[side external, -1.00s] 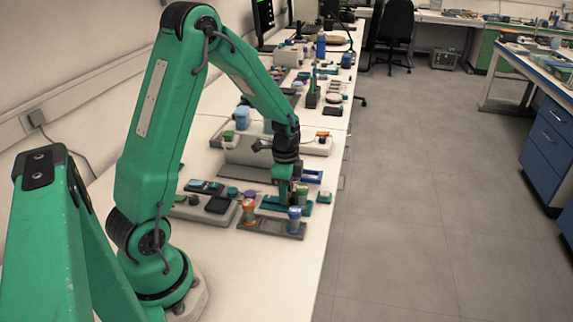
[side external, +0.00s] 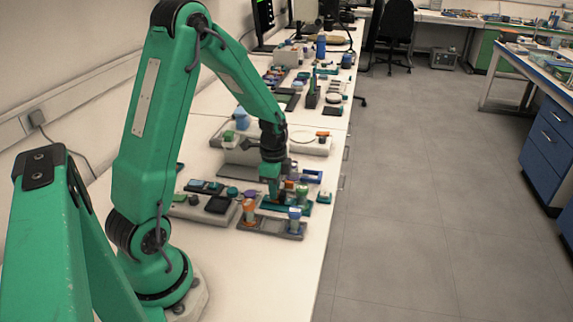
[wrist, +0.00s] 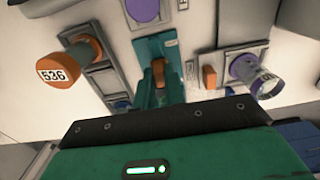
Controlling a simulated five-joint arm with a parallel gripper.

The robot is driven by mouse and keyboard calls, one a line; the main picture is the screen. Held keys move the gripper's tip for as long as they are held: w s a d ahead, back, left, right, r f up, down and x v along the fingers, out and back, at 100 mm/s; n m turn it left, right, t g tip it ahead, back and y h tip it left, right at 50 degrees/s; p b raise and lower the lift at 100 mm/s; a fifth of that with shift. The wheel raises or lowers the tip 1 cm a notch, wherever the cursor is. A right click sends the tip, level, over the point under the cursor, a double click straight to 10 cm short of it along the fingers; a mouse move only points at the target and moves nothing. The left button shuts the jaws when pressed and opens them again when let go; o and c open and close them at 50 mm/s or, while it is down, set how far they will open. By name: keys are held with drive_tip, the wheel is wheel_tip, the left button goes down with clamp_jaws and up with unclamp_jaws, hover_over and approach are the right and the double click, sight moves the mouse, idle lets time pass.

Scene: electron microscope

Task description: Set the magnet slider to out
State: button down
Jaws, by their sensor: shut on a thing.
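A teal fixture (wrist: 150,48) with a small label, which I take to be the magnet slider, lies ahead in the wrist view. A small orange-brown handle (wrist: 159,72) stands in its middle. My gripper (side external: 273,194) points down over the teal plate (side external: 290,209) in the side view, among the small controls. It is shut on the handle, as far as I can tell; its body hides most of the contact in the wrist view. I cannot read any in or out marking.
An orange knob marked 536 (wrist: 58,72) stands to the left in the wrist view, and a clear purple-based knob (wrist: 250,75) to the right. A small orange switch (wrist: 209,76) is close by on the right. The floor right of the bench is clear.

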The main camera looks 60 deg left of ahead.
drive_tip(key=shift+s+a, duration=0.1)
drive_tip(key=shift+a, duration=0.05)
drive_tip(key=c, duration=1.5)
unclamp_jaws()
drive_tip(key=shift+o, duration=0.2)
drive_tip(key=shift+r, duration=0.1)
drive_tip(key=shift+r, duration=3.85)
drive_tip(key=s+d+r+n+t, duration=0.5)
drive_tip(key=s+d+r+n, duration=0.4)
drive_tip(key=s+d+r, duration=0.3)
drive_tip(key=d+r, duration=0.2)
drive_tip(key=d, duration=0.2)
drive_tip(key=shift+s+t, duration=0.2)
drive_tip(key=shift+t, duration=0.1)
